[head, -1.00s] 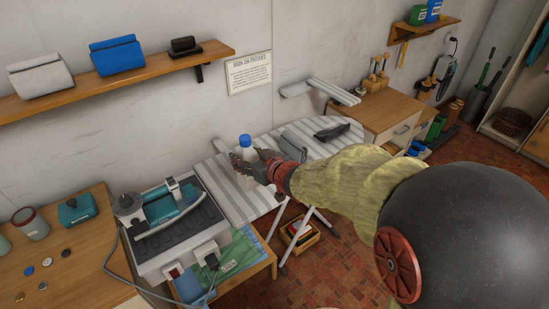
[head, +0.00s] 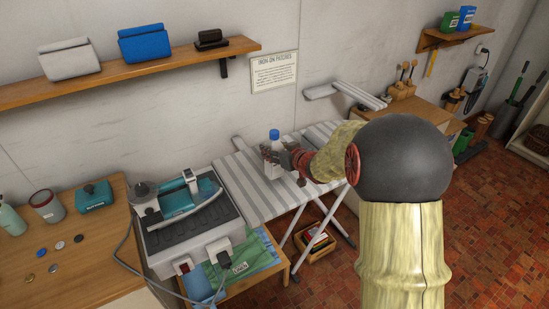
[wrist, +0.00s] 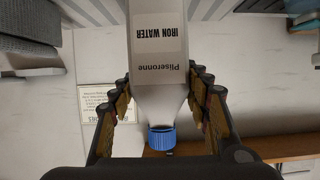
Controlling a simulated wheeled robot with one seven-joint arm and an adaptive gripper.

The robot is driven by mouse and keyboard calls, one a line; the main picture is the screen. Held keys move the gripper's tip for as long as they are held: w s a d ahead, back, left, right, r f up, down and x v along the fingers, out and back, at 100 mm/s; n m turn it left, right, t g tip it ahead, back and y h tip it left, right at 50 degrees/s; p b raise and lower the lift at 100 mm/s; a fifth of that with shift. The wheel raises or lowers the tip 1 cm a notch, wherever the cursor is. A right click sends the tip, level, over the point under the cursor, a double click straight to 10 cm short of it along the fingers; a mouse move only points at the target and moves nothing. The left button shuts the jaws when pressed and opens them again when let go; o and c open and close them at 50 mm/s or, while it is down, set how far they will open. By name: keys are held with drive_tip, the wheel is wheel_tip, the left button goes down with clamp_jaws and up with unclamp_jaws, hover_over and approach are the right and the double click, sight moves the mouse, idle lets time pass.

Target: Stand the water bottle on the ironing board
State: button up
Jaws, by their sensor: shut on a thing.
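The water bottle (head: 272,148) is pale with a blue cap and stands upright in my gripper (head: 277,158). In the wrist view the bottle (wrist: 160,62) appears upside down, with a white label reading "IRON WATER" and its cap toward my palm. My gripper (wrist: 160,100) is shut on it, with a dark finger on each side. The ironing board (head: 245,187) has grey and white stripes and lies below and around the bottle in the head view.
A steam iron (head: 186,195) rests on its station (head: 190,235) left of the board. A wooden table (head: 75,255) at left holds a mug (head: 47,206) and small discs. A wall shelf (head: 130,72) is above. The board's striped left part is bare.

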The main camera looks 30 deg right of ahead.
sight(272, 170)
drive_tip(key=shift+w+f+b, duration=0.1)
drive_tip(key=shift+f+b, duration=0.4)
drive_tip(key=shift+f, duration=1.05)
drive_tip(key=shift+f, duration=0.2)
drive_tip(key=o, duration=1.5)
